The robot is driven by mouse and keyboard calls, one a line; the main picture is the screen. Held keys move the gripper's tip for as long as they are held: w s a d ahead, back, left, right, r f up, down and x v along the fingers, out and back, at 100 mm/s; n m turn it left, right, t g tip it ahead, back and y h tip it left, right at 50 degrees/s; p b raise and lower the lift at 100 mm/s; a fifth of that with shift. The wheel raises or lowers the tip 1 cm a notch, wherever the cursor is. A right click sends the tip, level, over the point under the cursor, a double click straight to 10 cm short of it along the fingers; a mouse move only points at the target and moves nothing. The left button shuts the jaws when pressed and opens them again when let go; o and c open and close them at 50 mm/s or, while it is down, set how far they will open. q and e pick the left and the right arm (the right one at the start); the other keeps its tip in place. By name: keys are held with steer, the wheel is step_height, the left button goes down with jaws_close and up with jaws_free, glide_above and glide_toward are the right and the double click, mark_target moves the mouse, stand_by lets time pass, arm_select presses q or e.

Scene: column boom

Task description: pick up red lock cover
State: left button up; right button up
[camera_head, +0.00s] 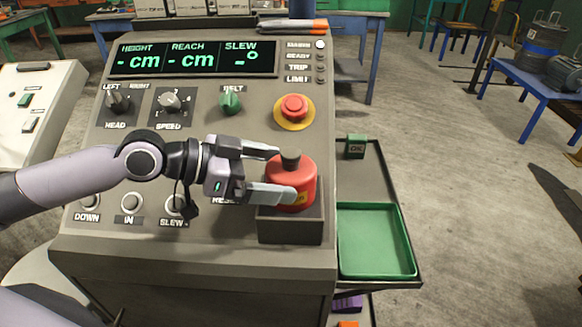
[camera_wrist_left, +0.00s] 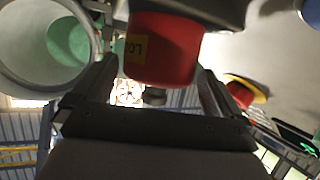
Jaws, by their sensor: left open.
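The red lock cover (camera_head: 293,183) is a short red cylinder with a dark knob on top and a yellow label. It sits upright in a dark square holder (camera_head: 290,228) at the lower right of the console. My left gripper (camera_head: 275,172) comes in from the left, its fingers open on either side of the cover. In the left wrist view the cover (camera_wrist_left: 163,48) lies between the two fingers (camera_wrist_left: 158,90). I cannot tell whether the fingers touch it. My right gripper is not in view.
A red emergency button (camera_head: 294,107) on a yellow ring sits above the cover. Knobs and a display (camera_head: 192,58) fill the console's upper left. A green tray (camera_head: 376,241) and a small green OK block (camera_head: 356,146) are on the shelf at right. Orange-tipped markers (camera_head: 292,26) lie on top.

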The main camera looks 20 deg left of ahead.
mark_target(291, 175)
arm_select(q)
steer(key=shift+f+p+x, duration=0.2)
steer(key=shift+p+x, duration=0.15)
steer(key=shift+x, duration=1.6)
steer(key=c, duration=0.8)
steer(key=shift+r, duration=0.15)
